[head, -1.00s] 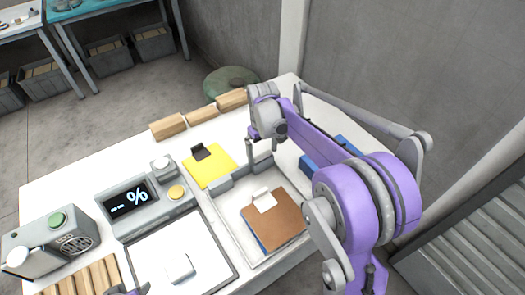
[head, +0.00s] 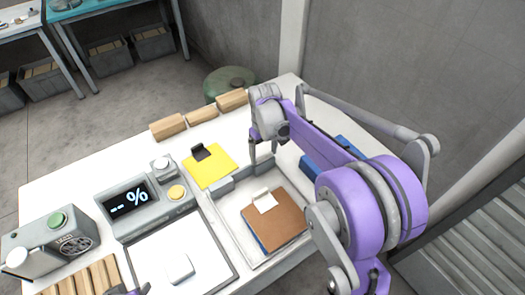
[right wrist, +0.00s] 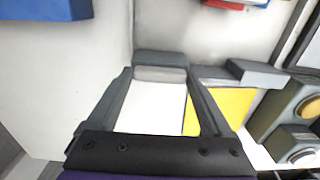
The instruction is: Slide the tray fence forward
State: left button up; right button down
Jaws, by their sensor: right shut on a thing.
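The shallow white tray (head: 232,226) with grey edging sits at the right of the table. The grey tray fence (head: 221,184) stands along its far edge, partly hidden by my right gripper. My right gripper (head: 263,160) points down at the fence's right part. In the right wrist view my gripper (right wrist: 160,76) has its fingertips at a grey block of the fence (right wrist: 160,58), shut on it. A brown board (head: 276,220) with a white tab (head: 264,201) lies in the tray. Only a sliver of my left gripper (head: 130,291) shows at the bottom edge.
A yellow sheet (head: 209,170) with a black clip lies just beyond the fence. A grey display unit (head: 131,202) stands to the left. Wooden blocks (head: 168,126) line the far edge. A blue object (head: 318,163) lies behind my right arm.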

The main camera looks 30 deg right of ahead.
pick_arm(q)
jog(key=shift+s+f, duration=0.15)
jog(key=shift+f, duration=0.15)
pick_arm(e)
jog(key=s, duration=0.8)
jog(key=shift+d, duration=0.3)
grip_release()
pick_arm(q)
jog(key=shift+r, duration=0.5)
pick_arm(e)
notch_tip(320, 180, up, 11)
pick_arm(q)
jog(key=shift+w+r+p, duration=0.2)
jog(key=shift+r+p, duration=0.25)
jog(key=shift+w+r+p, duration=0.2)
jog(key=shift+r+p, duration=0.25)
pick_arm(e)
jog(key=s+a+f+t, duration=0.1)
jog(key=s+a+f, duration=0.1)
jog(key=s+a, duration=0.1)
jog(key=s+a+f+t, duration=0.2)
jog(key=s+a+f, duration=0.1)
jog(key=s+a, duration=0.1)
jog(key=s+a+f+m+t, duration=0.1)
jog(key=s+a+f+t, duration=0.1)
jog(key=s, duration=0.4)
jog(key=shift+a+f, duration=0.75)
jog(key=shift+a, duration=0.25)
